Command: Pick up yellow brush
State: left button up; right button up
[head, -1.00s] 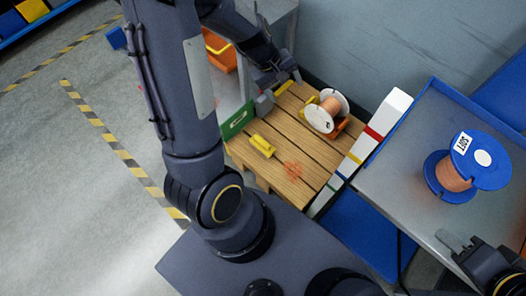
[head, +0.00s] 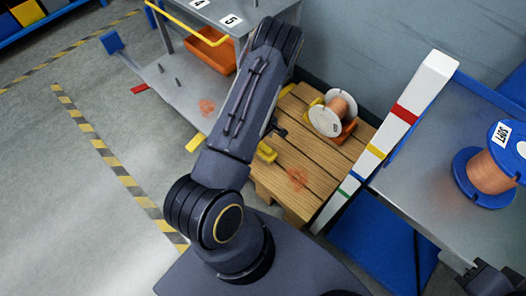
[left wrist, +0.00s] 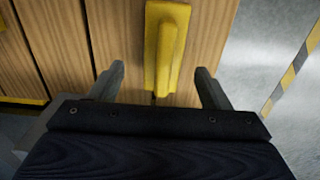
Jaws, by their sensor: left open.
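The yellow brush (head: 266,152) lies on the wooden slatted pallet table (head: 318,160), partly hidden behind my left arm in the head view. In the left wrist view the brush (left wrist: 166,48) shows as a yellow block with a raised handle, lengthwise in the picture. My left gripper (left wrist: 160,69) is open, with one finger on each side of the brush's near end and a gap on both sides. The brush is not held. In the head view the left gripper is mostly hidden by its arm. My right gripper (head: 470,279) is at the bottom right edge, partly cut off.
A white and copper spool (head: 328,120) sits on an orange holder at the table's far side. A white post with coloured bands (head: 420,88) stands right of the table. A blue spool (head: 488,168) stands on the grey bench. A grey cart (head: 180,88) is at left.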

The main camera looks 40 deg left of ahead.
aim_at(263, 144)
pick_arm(q)
jog(key=f, duration=0.1)
jog(key=f+b, duration=0.1)
jog(key=f, duration=0.1)
jog(key=f+b, duration=0.1)
jog(key=shift+s+d+f, duration=0.2)
jog(key=shift+d+f, duration=0.1)
jog(key=shift+f, duration=0.05)
jog(key=shift+c, duration=0.4)
jog(key=c, duration=1.1)
jog(key=shift+o, duration=0.2)
jog(key=shift+r, duration=0.1)
jog(key=shift+r+p, duration=0.35)
jog(key=shift+r, duration=0.05)
notch_tip(263, 144, up, 2)
jog(key=shift+r+p, duration=0.15)
jog(key=shift+p, duration=0.5)
jog(key=s+a+r+p, duration=0.1)
jog(key=s+r+p, duration=0.2)
jog(key=s+r, duration=0.6)
jog(key=s, duration=0.5)
jog(key=shift+r, duration=0.4)
